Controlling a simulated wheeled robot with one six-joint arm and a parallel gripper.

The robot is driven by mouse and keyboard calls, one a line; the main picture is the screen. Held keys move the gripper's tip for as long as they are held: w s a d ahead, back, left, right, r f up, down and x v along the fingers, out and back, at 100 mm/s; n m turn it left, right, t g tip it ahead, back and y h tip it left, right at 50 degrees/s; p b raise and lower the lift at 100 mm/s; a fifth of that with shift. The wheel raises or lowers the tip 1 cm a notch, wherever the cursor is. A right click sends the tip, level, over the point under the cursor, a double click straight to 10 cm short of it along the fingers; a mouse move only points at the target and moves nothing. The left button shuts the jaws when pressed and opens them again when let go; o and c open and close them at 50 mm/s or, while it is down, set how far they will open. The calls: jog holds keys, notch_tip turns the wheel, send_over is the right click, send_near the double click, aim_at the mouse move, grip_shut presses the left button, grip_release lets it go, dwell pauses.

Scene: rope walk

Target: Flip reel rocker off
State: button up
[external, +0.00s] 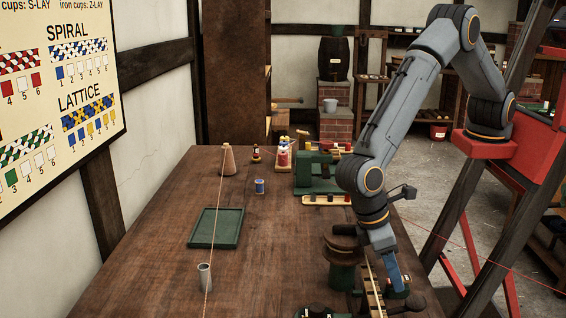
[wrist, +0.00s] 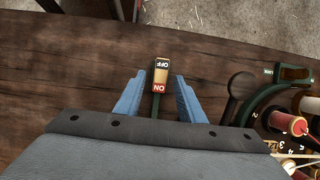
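The reel rocker (wrist: 160,76) shows in the wrist view as a small switch on a dark green base. Its far end is marked OFF and its near end carries a red ON plate; the lettering is upside down. Which end is pressed down, I cannot tell. My gripper (wrist: 160,82) has its two blue fingers apart, one on each side of the rocker, with gaps and nothing held. Contact and height are unclear. In the external view my gripper (external: 397,286) points down at the table's right edge, largely covering the rocker.
The wooden table (external: 160,255) holds a reel winder (external: 343,275) just left of my gripper. A green tray (external: 216,228), a grey cup (external: 204,276), a cone (external: 228,160) and a blue spool (external: 259,186) stand farther left. In the wrist view, spools (wrist: 298,125) crowd the right side.

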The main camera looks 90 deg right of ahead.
grip_shut()
jog(key=shift+s+r+t+p, duration=0.35)
jog(key=shift+s+t+p, duration=0.15)
jog(key=shift+t+p, duration=0.6)
jog(key=shift+s+t+p, duration=0.35)
jog(key=shift+t+p, duration=0.4)
jog(key=shift+t, duration=0.85)
jog(key=shift+a, duration=0.1)
grip_release()
notch_tip(320, 180, up, 8)
jog(key=b, duration=0.2)
jog(key=shift+s+f, duration=0.15)
jog(key=shift+s, duration=0.15)
